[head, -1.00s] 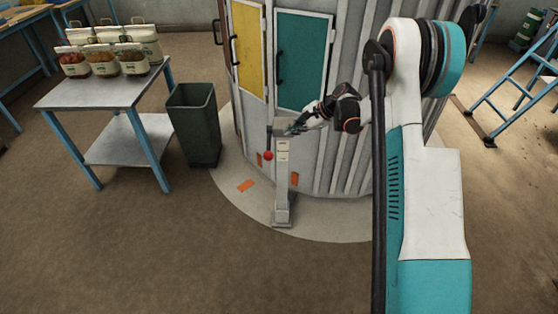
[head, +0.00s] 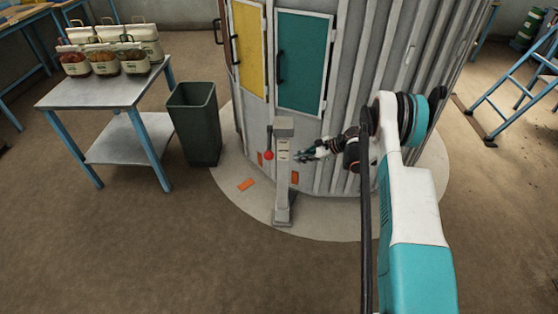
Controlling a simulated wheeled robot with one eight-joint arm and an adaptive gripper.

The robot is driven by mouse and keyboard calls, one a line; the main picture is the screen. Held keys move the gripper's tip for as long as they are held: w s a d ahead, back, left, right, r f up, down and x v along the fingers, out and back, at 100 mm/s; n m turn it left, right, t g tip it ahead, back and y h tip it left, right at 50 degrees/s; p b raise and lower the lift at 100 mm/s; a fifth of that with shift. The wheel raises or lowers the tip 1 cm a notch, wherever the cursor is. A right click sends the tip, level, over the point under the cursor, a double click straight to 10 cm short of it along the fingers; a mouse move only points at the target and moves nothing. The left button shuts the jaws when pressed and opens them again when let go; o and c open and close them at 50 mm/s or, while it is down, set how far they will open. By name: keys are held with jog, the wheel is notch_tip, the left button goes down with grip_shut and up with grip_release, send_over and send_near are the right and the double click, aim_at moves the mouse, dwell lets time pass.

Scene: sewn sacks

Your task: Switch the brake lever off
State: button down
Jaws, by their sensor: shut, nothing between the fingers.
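The brake lever (head: 268,155) has a red ball at its end and hangs down on the left side of a grey post (head: 283,185). The post stands upright on a round pale floor pad, in front of a ribbed metal cylinder. My gripper (head: 299,156) is just right of the post's upper part, fingers pointing left towards it. It is shut and empty. I cannot tell whether the fingertips touch the post. The lever is on the far side of the post from my gripper.
A dark green bin (head: 193,125) stands left of the post. A metal table (head: 105,90) with several filled sacks (head: 102,60) is further left. The cylinder (head: 345,110) has a yellow door (head: 248,50) and a teal door (head: 301,60). A blue ladder (head: 515,85) is at right.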

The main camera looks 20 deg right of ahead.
jog(key=b+x, duration=0.4)
jog(key=x, duration=0.6)
jog(key=shift+s+a+r+b, duration=0.15)
jog(key=shift+a+r, duration=0.1)
jog(key=shift+r, duration=0.35)
jog(key=shift+s+a+r+b, duration=0.15)
jog(key=shift+a+r, duration=0.1)
jog(key=shift+r, duration=0.35)
jog(key=shift+a+r+b, duration=0.15)
jog(key=shift+a+r, duration=0.15)
jog(key=shift+r, duration=0.3)
